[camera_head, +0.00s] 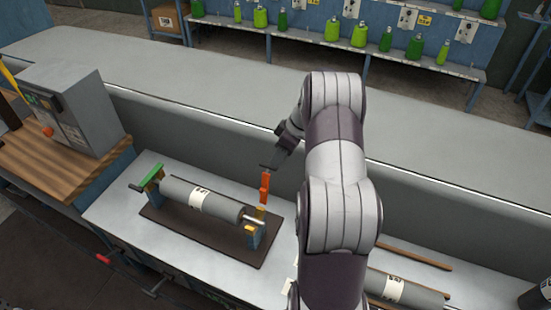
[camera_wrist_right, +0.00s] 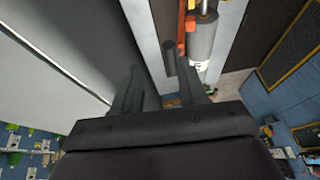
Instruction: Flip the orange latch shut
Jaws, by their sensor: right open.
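The orange latch (camera_head: 265,188) stands upright at the right end of a grey roller (camera_head: 218,206) in the head view. The roller lies on a dark brown board (camera_head: 190,236). My right gripper (camera_head: 271,166) is just above the latch's top, with a small gap or light contact that I cannot tell. In the right wrist view its two fingers (camera_wrist_right: 152,72) are spread with nothing between them. The orange latch (camera_wrist_right: 181,27) shows there beyond the right finger, beside the roller (camera_wrist_right: 202,40). My left gripper is out of view.
A green latch (camera_head: 152,177) lies over the roller's left end. A grey control box (camera_head: 75,105) stands on a wooden top at left. Another roller (camera_head: 400,289) lies at lower right, partly behind my right arm. A raised grey ledge (camera_head: 200,80) runs behind the bench.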

